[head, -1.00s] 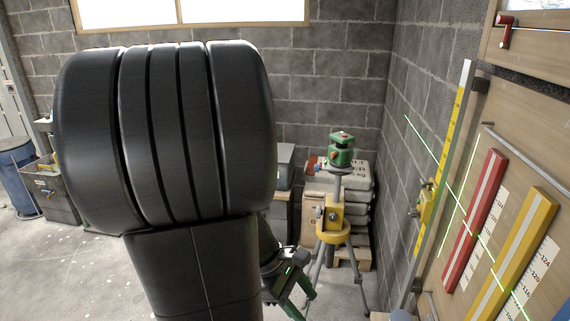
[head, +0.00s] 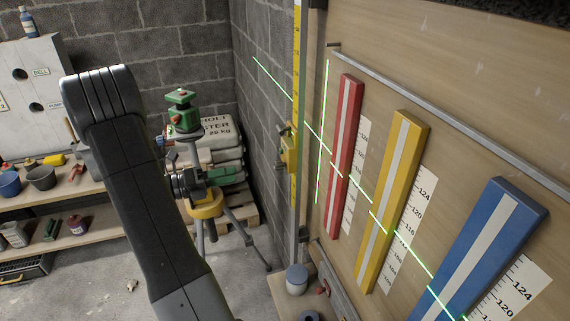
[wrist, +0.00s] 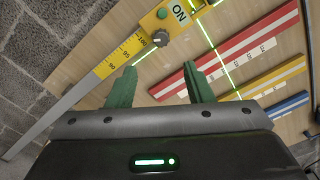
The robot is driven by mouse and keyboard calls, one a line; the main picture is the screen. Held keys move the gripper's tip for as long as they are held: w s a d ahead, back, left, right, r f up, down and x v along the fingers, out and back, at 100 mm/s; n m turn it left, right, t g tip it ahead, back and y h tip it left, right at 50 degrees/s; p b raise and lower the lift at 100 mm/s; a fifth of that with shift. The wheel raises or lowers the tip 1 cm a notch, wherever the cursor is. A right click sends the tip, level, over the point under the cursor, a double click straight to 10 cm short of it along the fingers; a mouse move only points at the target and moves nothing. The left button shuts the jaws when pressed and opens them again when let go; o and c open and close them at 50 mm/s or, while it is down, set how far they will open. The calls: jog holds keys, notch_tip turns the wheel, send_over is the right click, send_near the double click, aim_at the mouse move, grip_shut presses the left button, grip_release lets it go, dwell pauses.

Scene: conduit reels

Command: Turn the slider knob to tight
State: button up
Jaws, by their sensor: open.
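The slider (head: 289,150) is a yellow block on the upright yellow measuring staff (head: 296,55) beside the board. In the wrist view the slider (wrist: 181,17) shows an ON label and a green button. Its dark grey slider knob (wrist: 160,39) sits near the 100 mark of the staff. My gripper (wrist: 157,76) has two green fingers spread apart with nothing between them. The knob lies beyond the fingertips, apart from them and roughly in line with the gap. In the head view my arm hides much of the gripper. I cannot read the knob's setting.
Red (head: 345,150), yellow (head: 393,200) and blue (head: 480,250) bars stand on the wooden board, crossed by green laser lines.

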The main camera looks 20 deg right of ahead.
aim_at(275, 167)
jog(key=d+p, duration=0.1)
jog(key=d, duration=0.8)
jog(key=s+d+p, duration=0.1)
jog(key=d, duration=0.3)
jog(key=shift+d+p, duration=0.2)
jog(key=shift+p, duration=0.15)
jog(key=shift+c, duration=0.5)
jog(key=c, duration=0.9)
